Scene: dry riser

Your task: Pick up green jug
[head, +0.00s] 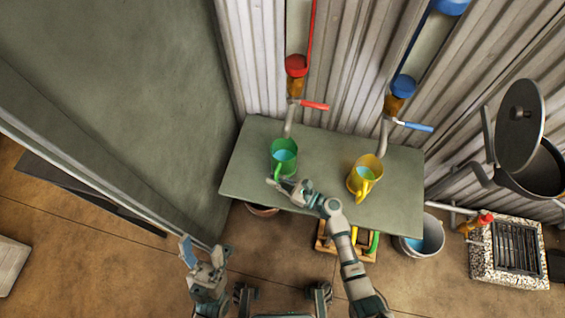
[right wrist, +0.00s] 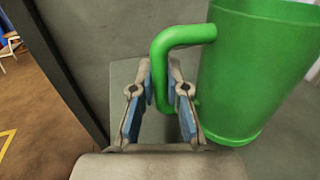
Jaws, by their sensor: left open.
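The green jug (head: 284,157) stands upright on the left part of the grey-green table, with bluish liquid inside. It fills the right side of the right wrist view (right wrist: 258,75), with its handle turned left. My right gripper (head: 275,183) is at the jug's front side. In the right wrist view its two fingers (right wrist: 160,85) are on either side of the jug's handle; whether they press on it is unclear. My left gripper (head: 203,252) is open and empty, low at the left, away from the table.
A yellow jug (head: 358,183) stands on the table (head: 320,147), right of my right arm. A red-handled tap (head: 296,66) and a blue-handled tap (head: 402,87) are above the table. A bucket (head: 432,240) and a wooden crate (head: 324,240) are on the floor.

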